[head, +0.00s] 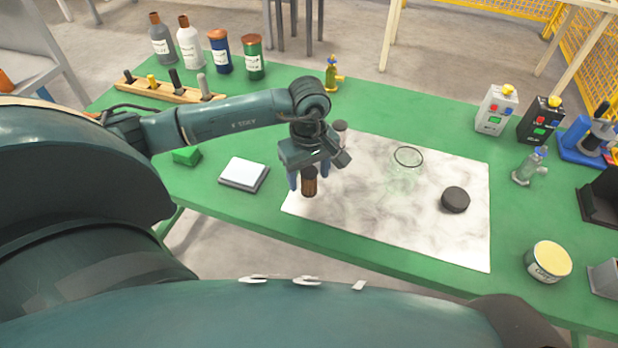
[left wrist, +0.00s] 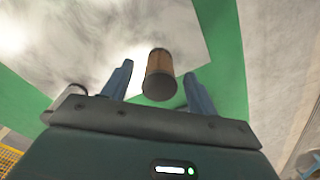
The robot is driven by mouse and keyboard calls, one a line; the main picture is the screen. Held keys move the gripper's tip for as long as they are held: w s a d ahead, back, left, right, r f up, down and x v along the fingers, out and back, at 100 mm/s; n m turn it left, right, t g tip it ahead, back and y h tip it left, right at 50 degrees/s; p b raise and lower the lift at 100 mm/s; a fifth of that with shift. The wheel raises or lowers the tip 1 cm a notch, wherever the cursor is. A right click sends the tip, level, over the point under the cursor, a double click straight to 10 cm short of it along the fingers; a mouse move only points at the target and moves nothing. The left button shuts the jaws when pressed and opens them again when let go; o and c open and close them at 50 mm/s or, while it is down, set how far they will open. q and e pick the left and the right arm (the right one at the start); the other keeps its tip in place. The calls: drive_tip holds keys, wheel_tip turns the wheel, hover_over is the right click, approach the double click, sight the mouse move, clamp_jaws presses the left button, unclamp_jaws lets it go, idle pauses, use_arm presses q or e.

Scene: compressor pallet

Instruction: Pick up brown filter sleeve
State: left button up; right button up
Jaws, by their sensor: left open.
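The brown filter sleeve (head: 309,183) is a small upright brown cylinder with a dark end, near the left edge of the marbled mat (head: 390,222). My left gripper (head: 308,180) is above it, pointing down, with its two blue fingers on either side. In the left wrist view the sleeve (left wrist: 159,76) stands between the open fingers of the left gripper (left wrist: 158,88), with a visible gap on each side. I cannot tell the exact height of the fingertips along the sleeve. My right gripper is not in view.
A grey cylinder (head: 340,131) stands just behind the gripper. A white pad (head: 244,173) and green block (head: 187,156) lie to the left. Bottles and a wooden rack (head: 170,91) stand at the back left.

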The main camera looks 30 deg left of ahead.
use_arm(q)
drive_tip(key=shift+c, duration=0.5)
drive_tip(key=c, duration=1)
drive_tip(key=shift+o, duration=0.2)
